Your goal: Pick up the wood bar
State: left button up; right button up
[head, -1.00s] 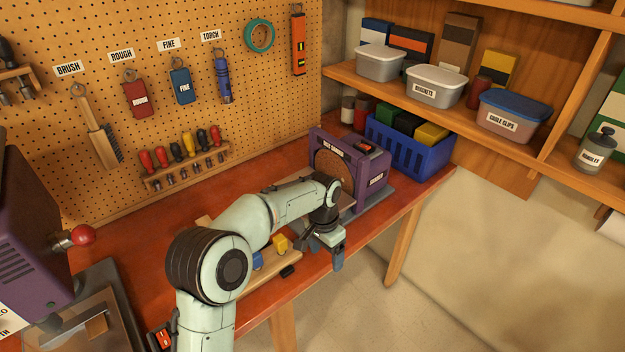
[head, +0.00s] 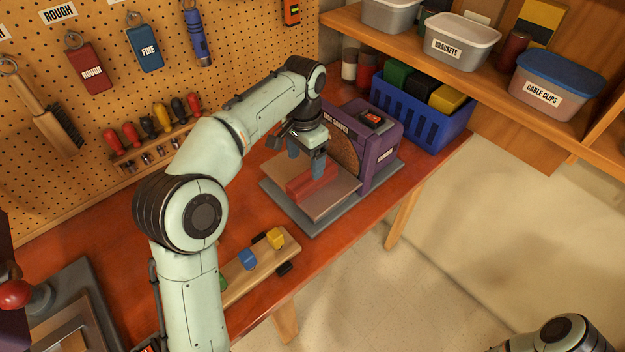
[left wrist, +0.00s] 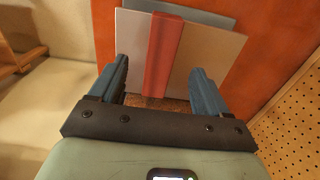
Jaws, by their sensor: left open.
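The wood bar (head: 312,184) is a red bar lying on the flat table (head: 335,200) of the purple disc sander (head: 380,145). My left gripper (head: 306,160) is open over the bar, pointing down. In the left wrist view the bar (left wrist: 163,55) runs between the two blue fingers of my left gripper (left wrist: 160,66), with a gap on each side. Its near end reaches toward the palm. In the head view the fingers partly cover the bar's far end. Of my right arm, only a part shows at the bottom right; its gripper is out of view.
A wooden rack (head: 262,265) with blue and yellow pieces lies near the bench's front edge. A blue crate (head: 420,115) stands behind the sander, below a shelf of bins. A pegboard (head: 255,50) with tools backs the bench. Bare red bench top (head: 100,235) lies left of my arm.

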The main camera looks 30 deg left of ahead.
aim_at(304, 180)
pick_arm(q)
notch_tip(304, 180, down, 2)
jog(key=shift+s, duration=0.15)
jog(key=shift+w+a+f+b, duration=0.1)
jog(key=shift+f+b, duration=0.05)
jog(key=shift+f, duration=0.3)
jog(key=shift+w+f+b, duration=0.1)
jog(key=shift+f+b, duration=0.05)
jog(key=shift+f, duration=0.3)
jog(key=f, duration=0.3)
jog(key=f+b, duration=0.1)
jog(key=shift+s+a+f, duration=0.15)
jog(key=shift+s+f, duration=0.1)
jog(key=shift+f, duration=0.1)
jog(key=shift+w, duration=0.1)
pick_arm(e)
jog(key=shift+s+f, duration=0.95)
jog(key=shift+f, duration=0.2)
pick_arm(q)
jog(key=c, duration=1.2)
